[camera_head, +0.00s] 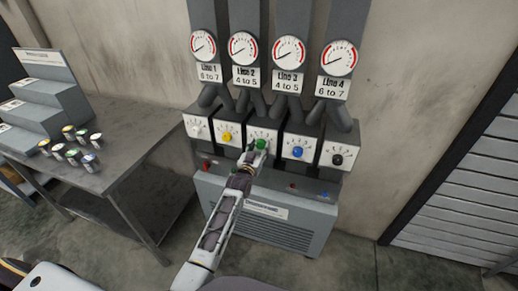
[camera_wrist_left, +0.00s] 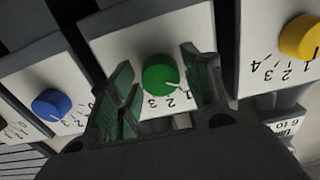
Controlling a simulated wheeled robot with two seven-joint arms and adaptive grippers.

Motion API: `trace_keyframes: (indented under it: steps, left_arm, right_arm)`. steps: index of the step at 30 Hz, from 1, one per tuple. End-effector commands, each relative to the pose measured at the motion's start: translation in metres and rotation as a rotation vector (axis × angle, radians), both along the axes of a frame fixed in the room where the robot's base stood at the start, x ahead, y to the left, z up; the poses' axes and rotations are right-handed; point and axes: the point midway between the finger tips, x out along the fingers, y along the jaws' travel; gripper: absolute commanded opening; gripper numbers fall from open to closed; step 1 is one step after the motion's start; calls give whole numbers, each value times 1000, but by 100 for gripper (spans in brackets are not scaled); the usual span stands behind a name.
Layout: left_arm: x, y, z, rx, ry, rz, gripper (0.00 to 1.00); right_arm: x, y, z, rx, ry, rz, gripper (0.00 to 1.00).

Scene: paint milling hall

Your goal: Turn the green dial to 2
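The green dial (camera_head: 260,144) sits on the middle white panel in the row of boxes. In the left wrist view the green dial (camera_wrist_left: 160,77) appears upside down, with 1, 2 and 3 printed below it. Its white pointer line slants to the lower right there, toward the 1 and 2 side; the exact mark is hard to tell. My left gripper (camera_head: 253,152) is right in front of this panel. Its fingers (camera_wrist_left: 158,98) are open, one on each side of the green dial, with visible gaps and no clear contact. My right gripper is out of view.
A yellow dial (camera_head: 226,137) and a white dial are left of the green one; a blue dial (camera_head: 298,152) and a black dial (camera_head: 337,159) are right. Gauges hang above. A grey cabinet (camera_head: 262,212) stands below. A table (camera_head: 122,150) with several small cans is at left.

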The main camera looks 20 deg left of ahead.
Motion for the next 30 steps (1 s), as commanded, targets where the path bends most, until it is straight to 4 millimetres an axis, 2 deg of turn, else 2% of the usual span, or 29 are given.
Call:
trace_keyframes:
  steps: [1, 7, 18, 30]
  left_arm:
    - [0, 0, 0, 0, 0, 0, 38]
    - [0, 0, 0, 0, 0, 0, 13]
    - [0, 0, 0, 46, -1, 0, 13]
    - [0, 1, 1, 294, -8, 0, 13]
  right_arm:
    - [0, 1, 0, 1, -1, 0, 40]
    - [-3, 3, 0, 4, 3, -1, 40]
    - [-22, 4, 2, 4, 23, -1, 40]
    - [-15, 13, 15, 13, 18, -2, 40]
